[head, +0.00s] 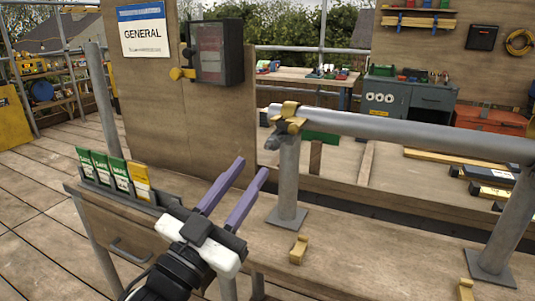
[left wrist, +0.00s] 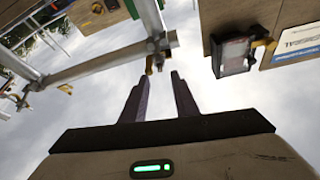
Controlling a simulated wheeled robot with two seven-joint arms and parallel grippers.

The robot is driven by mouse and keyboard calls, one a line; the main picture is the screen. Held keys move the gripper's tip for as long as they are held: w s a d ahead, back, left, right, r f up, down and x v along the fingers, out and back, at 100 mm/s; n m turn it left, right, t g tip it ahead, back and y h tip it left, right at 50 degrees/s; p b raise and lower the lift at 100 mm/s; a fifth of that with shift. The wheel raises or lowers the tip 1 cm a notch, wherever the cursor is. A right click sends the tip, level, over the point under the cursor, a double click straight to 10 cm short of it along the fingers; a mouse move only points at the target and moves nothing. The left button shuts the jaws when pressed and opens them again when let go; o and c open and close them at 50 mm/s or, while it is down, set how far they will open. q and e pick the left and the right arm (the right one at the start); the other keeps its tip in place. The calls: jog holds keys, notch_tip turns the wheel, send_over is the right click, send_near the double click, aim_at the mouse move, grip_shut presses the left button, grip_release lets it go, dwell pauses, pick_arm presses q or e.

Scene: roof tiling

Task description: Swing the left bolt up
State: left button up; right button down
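A grey tube (head: 400,134) lies across two upright posts. At its left end, on top of the left post (head: 288,180), is a brass coupler (head: 290,112) with brass parts over and below the tube. A small dark grey piece (head: 274,142) hangs beside it; I cannot tell if this is the left bolt. The coupler also shows upside down in the left wrist view (left wrist: 158,48), just beyond the fingertips. My left gripper (head: 252,167) is open and empty, its purple fingers apart, below and left of the coupler, not visibly touching it. My right gripper is out of view.
Loose brass pieces lie on the bench (head: 298,250) and at its front edge (head: 467,289). A card rack (head: 118,178) stands at the bench's left end. Behind it, a board carries a dark box (head: 216,52) and a sign (head: 144,30). The right post (head: 508,225) stands farther along.

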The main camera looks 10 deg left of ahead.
aim_at(267, 144)
pick_arm(q)
jog(key=x, duration=0.8)
jog(key=shift+w, duration=0.1)
grip_shut()
